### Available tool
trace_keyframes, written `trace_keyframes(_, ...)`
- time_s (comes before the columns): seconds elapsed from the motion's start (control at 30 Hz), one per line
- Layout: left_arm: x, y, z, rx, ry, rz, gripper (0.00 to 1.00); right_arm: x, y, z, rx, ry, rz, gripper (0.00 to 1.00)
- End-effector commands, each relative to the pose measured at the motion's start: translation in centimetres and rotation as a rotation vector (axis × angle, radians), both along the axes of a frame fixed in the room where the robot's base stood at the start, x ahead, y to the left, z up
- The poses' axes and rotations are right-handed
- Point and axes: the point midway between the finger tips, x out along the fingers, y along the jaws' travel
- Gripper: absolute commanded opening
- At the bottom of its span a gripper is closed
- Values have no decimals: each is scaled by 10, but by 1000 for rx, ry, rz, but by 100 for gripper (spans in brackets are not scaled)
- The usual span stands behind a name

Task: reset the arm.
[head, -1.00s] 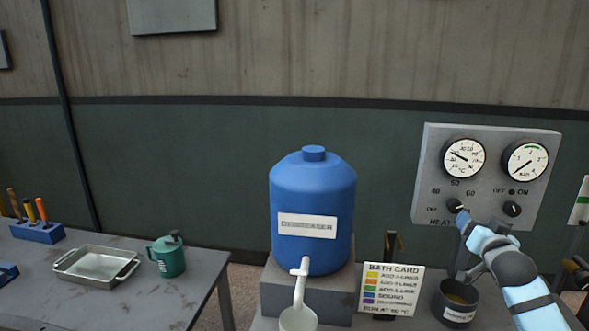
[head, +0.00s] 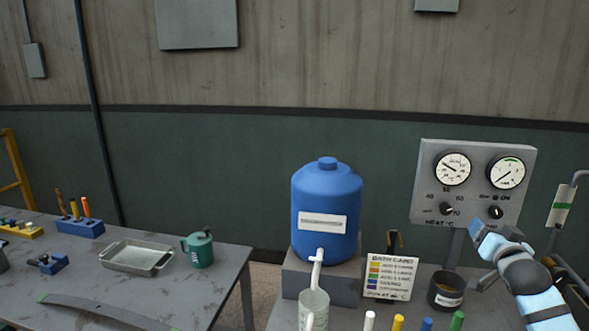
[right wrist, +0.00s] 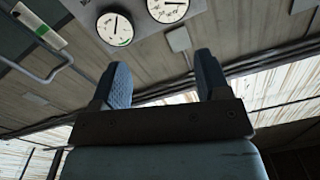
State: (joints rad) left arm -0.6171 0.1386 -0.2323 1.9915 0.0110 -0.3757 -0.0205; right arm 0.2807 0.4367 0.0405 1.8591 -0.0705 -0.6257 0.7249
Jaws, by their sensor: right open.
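My right gripper (head: 476,232) is in front of the lower edge of the grey control panel (head: 428,181), just below its knobs. In the right wrist view its two blue fingers (right wrist: 165,82) stand apart with nothing between them. The panel carries two round gauges, a heat knob (head: 446,209) on the left and an on/off knob (head: 495,212) on the right. The gripper looks apart from both knobs. The gauges also show at the top of the right wrist view (right wrist: 115,28). My left gripper is not in view.
A blue degreaser drum (head: 326,190) with a white tap stands on a grey block. A pale jug (head: 313,312) is below the tap. A bath card (head: 390,277) and a dark pot (head: 446,291) stand near my right arm. The left table holds a metal tray (head: 138,257) and green can (head: 197,249).

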Motion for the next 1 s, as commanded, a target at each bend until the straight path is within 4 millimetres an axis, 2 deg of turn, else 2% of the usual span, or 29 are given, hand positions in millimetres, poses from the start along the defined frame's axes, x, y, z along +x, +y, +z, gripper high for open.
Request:
trace_keyframes(0.03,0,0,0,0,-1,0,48,-11,13,-23,-8,57,7,69)
trace_keyframes(0.17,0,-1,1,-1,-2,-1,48,-43,41,-72,-40,204,23,69)
trace_keyframes(0.27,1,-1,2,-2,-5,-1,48,-74,65,-111,-67,331,45,69)
trace_keyframes(0.37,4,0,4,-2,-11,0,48,-117,92,-151,-98,482,81,69)
trace_keyframes(0.5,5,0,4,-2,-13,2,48,-196,132,-203,-145,723,157,69)
trace_keyframes(0.6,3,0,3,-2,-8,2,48,-246,153,-223,-172,860,215,69)
trace_keyframes(0.7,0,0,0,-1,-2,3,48,-284,168,-234,-189,960,264,69)
trace_keyframes(1.0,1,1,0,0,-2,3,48,-371,197,-246,-217,1179,394,69)
